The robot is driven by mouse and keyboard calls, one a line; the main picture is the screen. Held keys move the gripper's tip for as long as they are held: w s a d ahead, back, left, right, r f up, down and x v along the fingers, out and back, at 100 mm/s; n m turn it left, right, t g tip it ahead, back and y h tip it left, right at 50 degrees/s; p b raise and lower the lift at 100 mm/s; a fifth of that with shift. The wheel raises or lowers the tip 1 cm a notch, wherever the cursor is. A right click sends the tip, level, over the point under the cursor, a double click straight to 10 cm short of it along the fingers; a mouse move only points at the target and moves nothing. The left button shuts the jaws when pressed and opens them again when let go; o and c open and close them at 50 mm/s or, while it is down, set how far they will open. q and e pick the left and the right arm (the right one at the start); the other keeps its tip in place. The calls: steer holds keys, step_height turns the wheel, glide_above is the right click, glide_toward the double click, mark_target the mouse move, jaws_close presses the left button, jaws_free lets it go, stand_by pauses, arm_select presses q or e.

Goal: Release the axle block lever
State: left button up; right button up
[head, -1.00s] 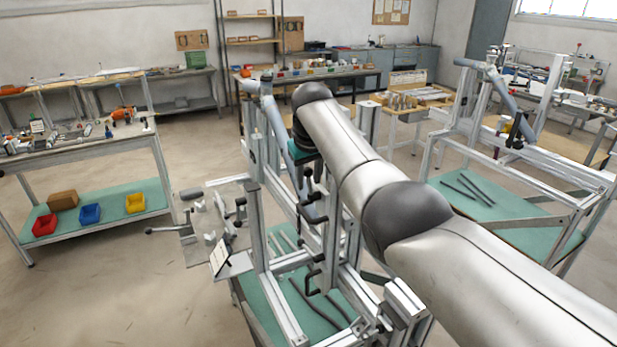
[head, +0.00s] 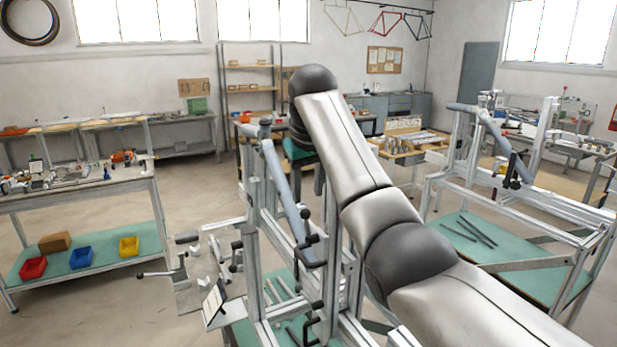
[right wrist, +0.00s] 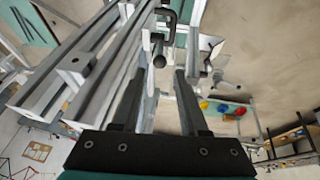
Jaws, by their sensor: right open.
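My right arm crosses the head view from the lower right. Its green hand (head: 299,149) is beside the grey tube on the aluminium frame jig (head: 252,220); the arm partly hides the jig. In the right wrist view my right gripper (right wrist: 160,74) is open, its two dark fingers apart. A black lever with a round knob (right wrist: 158,60) shows near the gap between the fingertips, and I see no contact. Several black levers are on the jig, one a handle (head: 311,250) and one a rod lever (head: 153,274) at its left side. I cannot tell which one is the axle block lever.
A workbench with a lower shelf of coloured bins (head: 82,258) stands at the left. A second jig frame (head: 520,190) with a green shelf stands at the right. Open floor (head: 110,315) lies at the lower left.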

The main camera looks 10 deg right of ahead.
steer(key=v, duration=0.5)
steer(key=shift+b, duration=0.35)
